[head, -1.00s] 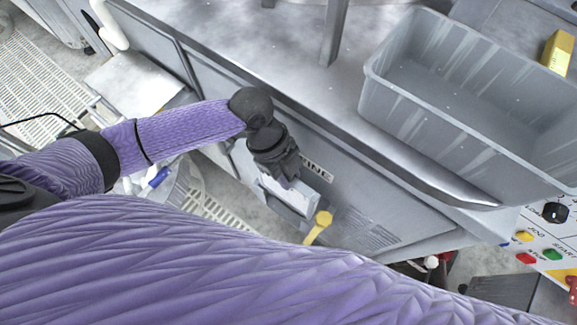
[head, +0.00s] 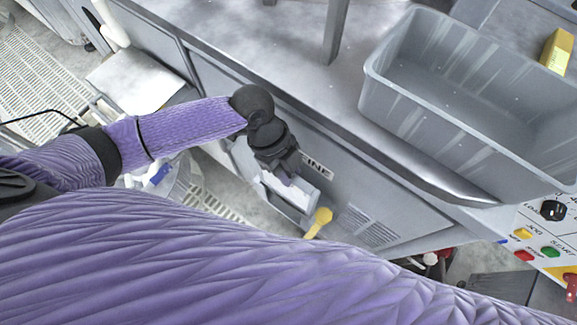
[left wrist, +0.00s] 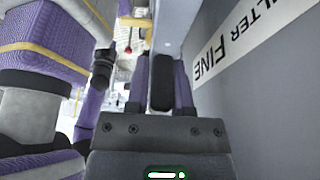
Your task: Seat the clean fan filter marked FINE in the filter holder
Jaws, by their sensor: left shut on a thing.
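My left gripper (head: 287,178) is low against the grey cabinet front, shut on a pale, flat panel, the fan filter (head: 298,199). In the left wrist view the purple fingers (left wrist: 163,82) sit either side of a dark tab, with the pale filter (left wrist: 176,24) beyond. A label reading FILTER FINE (left wrist: 222,55) is on the wall right beside it; its end also shows in the head view (head: 317,168). The filter holder cannot be told apart clearly from the filter, so how far the filter sits in it is unclear. My right gripper is not seen.
A yellow lever (head: 318,222) projects just right of the filter. A vent grille (head: 368,227) is on the cabinet front. Above, a grey bin (head: 395,95) stands on the bench, with a yellow block (head: 557,50) at back right. A button panel (head: 540,240) is at lower right.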

